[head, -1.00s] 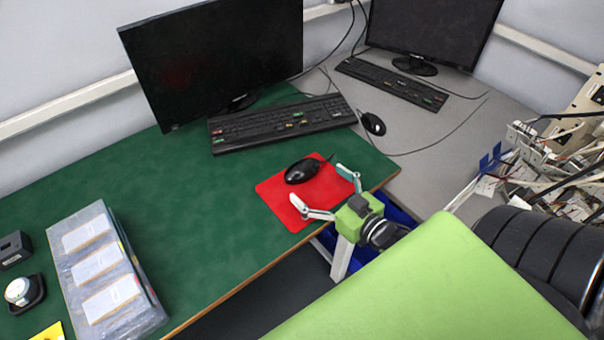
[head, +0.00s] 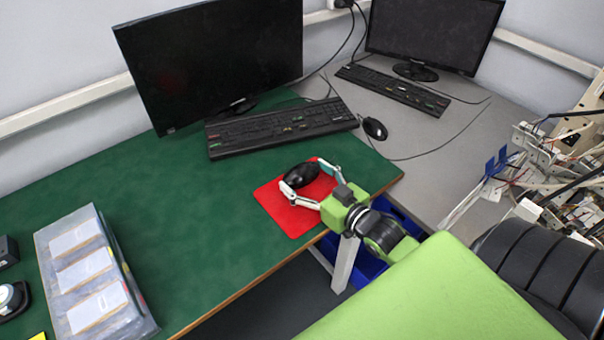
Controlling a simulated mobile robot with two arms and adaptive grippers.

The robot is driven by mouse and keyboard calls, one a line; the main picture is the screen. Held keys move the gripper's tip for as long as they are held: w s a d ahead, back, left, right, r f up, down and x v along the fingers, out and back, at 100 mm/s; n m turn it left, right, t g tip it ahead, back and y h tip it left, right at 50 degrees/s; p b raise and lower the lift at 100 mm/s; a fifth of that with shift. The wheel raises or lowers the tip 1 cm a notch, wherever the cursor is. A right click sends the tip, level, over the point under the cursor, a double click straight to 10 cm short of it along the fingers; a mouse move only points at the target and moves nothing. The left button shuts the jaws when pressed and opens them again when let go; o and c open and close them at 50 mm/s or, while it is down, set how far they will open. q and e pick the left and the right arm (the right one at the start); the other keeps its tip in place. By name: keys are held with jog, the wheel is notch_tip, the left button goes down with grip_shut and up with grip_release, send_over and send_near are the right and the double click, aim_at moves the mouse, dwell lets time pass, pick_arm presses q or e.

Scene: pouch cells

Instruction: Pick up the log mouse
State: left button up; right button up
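The black mouse (head: 302,174) lies on the red mouse pad (head: 291,217) near the right end of the green table. My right gripper (head: 307,176) comes in from the lower right, low over the pad. Its two pale fingers are spread open, one on each side of the mouse. The near-left fingertip overlaps the mouse's lower left edge in the picture; I cannot tell whether it touches. My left gripper is out of the picture.
A keyboard (head: 281,127) and monitor (head: 212,62) stand behind the pad. A second mouse (head: 375,129) lies on the grey desk (head: 432,137). A clear box (head: 92,275) sits at the left on the green table (head: 190,226). Cluttered equipment (head: 560,165) stands at the right.

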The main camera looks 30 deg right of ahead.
aim_at(306, 173)
jog(key=shift+r, duration=0.5)
notch_tip(306, 173, up, 2)
jog(key=shift+r, duration=0.25)
jog(key=s+a+r+p, duration=0.4)
jog(key=s+a+r, duration=0.3)
jog(key=s+r, duration=0.4)
jog(key=w+a+r+n+g+y, duration=0.1)
jog(key=a+r+n+g+y, duration=0.1)
jog(key=a+n+y, duration=0.3)
jog(key=shift+w+a+y, duration=0.25)
jog(key=shift+a+y, duration=0.5)
jog(key=shift+y, duration=0.05)
